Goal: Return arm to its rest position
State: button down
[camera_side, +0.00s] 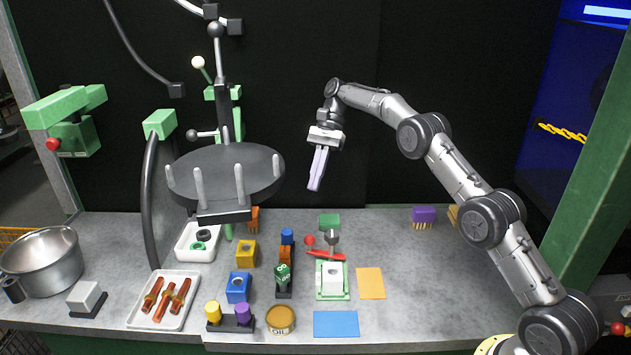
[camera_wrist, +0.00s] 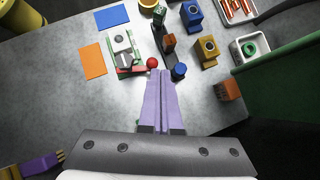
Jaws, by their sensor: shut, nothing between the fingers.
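My gripper (camera_side: 317,170) hangs in the air above the back of the bench, fingers pointing down. Its two lilac fingers are together with nothing between them. In the wrist view the shut fingers (camera_wrist: 161,74) point toward the parts on the bench and touch none of them. My arm reaches up from the bench's right side and bends down at the wrist. Pegged black hangers carry no pot; a steel pot (camera_side: 42,262) stands on the bench at the far left.
A round dark rack (camera_side: 226,172) stands left of my gripper. Below are a white tray of sausages (camera_side: 163,300), coloured blocks (camera_side: 238,287), a green-based fixture (camera_side: 332,281) with a red-knobbed lever, an orange mat (camera_side: 370,283) and a blue mat (camera_side: 336,324).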

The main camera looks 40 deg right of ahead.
jog(key=shift+a, duration=0.1)
jog(key=s+a+r+n+t+h, duration=0.1)
jog(key=s+a+r, duration=0.15)
jog(key=r, duration=0.45)
jog(key=s+a+r+t, duration=0.1)
jog(key=s+a+r, duration=0.1)
jog(key=s+r, duration=0.3)
jog(key=s+a+r+n+h, duration=0.1)
jog(key=s+a+r, duration=0.1)
jog(key=r, duration=0.6)
jog(key=s+a+r+n+t, duration=0.1)
jog(key=s+a+r+t, duration=0.15)
jog(key=s, duration=0.55)
jog(key=s+f+n+t+h, duration=0.2)
jog(key=s+n+h, duration=0.15)
jog(key=s, duration=1.05)
jog(key=s+d+f+n+t+h, duration=0.1)
jog(key=s+d+f+n, duration=0.1)
jog(key=f, duration=0.4)
jog(key=s+d+f+n+t, duration=0.1)
jog(key=s+d+f+n, duration=0.1)
jog(key=s+f+n, duration=0.3)
jog(key=shift+d+f+h, duration=0.2)
jog(key=shift+f+h, duration=0.15)
jog(key=shift+f, duration=0.7)
